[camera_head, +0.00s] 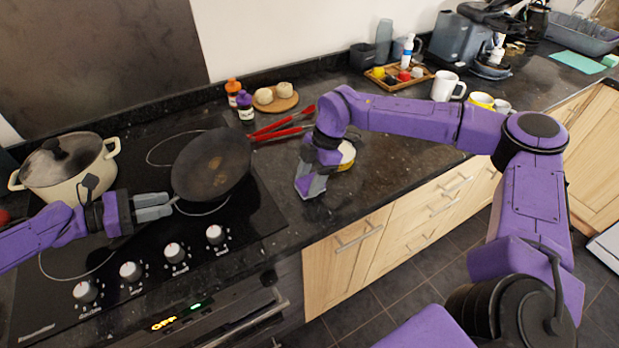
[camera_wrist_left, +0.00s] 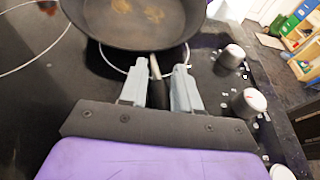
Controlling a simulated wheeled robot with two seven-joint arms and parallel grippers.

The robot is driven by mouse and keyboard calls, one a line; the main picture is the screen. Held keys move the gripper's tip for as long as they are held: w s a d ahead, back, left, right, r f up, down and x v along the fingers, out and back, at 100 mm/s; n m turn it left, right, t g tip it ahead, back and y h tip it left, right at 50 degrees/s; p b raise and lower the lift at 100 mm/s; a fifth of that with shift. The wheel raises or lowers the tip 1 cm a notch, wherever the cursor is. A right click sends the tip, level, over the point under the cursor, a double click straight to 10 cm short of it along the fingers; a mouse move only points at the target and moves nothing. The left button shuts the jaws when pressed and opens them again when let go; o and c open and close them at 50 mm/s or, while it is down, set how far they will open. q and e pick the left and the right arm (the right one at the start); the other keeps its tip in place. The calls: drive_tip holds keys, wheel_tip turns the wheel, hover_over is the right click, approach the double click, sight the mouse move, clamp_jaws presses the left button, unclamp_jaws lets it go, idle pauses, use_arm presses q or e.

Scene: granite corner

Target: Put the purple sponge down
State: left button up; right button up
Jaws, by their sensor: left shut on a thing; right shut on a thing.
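My right gripper (camera_head: 311,186) points down at the dark counter (camera_head: 250,222), close to its surface, right of the hob. It is shut on the purple sponge, which is mostly hidden and hard to tell from my purple and grey gripper parts. I cannot tell whether the sponge touches the counter. My left gripper (camera_head: 156,207) is over the hob, shut on the handle of a dark frying pan (camera_head: 211,164). In the left wrist view, the handle (camera_wrist_left: 158,92) lies between the fingers (camera_wrist_left: 159,90) and the pan (camera_wrist_left: 140,22) is ahead.
A cream pot (camera_head: 66,172) stands on the hob's left. Red-handled tongs (camera_head: 280,130) and a round yellow-and-white thing (camera_head: 346,156) lie behind my right gripper. Bottles (camera_head: 245,106) and a round board (camera_head: 275,104) stand at the wall. The counter's front edge is near.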

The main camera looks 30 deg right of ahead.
drive_tip(key=shift+f, duration=0.2)
drive_tip(key=o, duration=1.1)
drive_tip(key=v, duration=1.2)
drive_tip(key=shift+r, duration=0.25)
